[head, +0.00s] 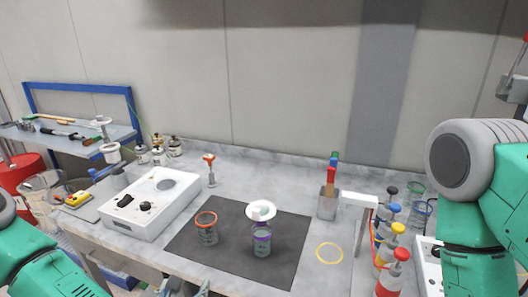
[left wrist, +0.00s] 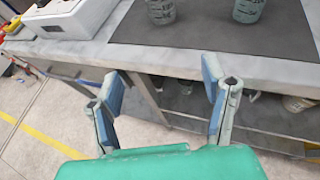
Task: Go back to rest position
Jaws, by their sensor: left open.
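My left gripper (left wrist: 162,82) is open and empty in the left wrist view, its two blue-padded fingers spread in front of the table's front edge. In the head view its fingertips (head: 184,288) just show at the bottom, below the table edge. My left arm shows at the lower left and my right arm at the right edge. My right gripper does not show.
On the table, a dark mat (head: 231,222) bears an orange-rimmed jar (head: 207,232) and a purple-rimmed jar (head: 262,243) with a white funnel (head: 261,211). A white device (head: 150,203) stands left. Colour-capped bottles (head: 391,262) stand right. A yellow ring (head: 330,253) lies between.

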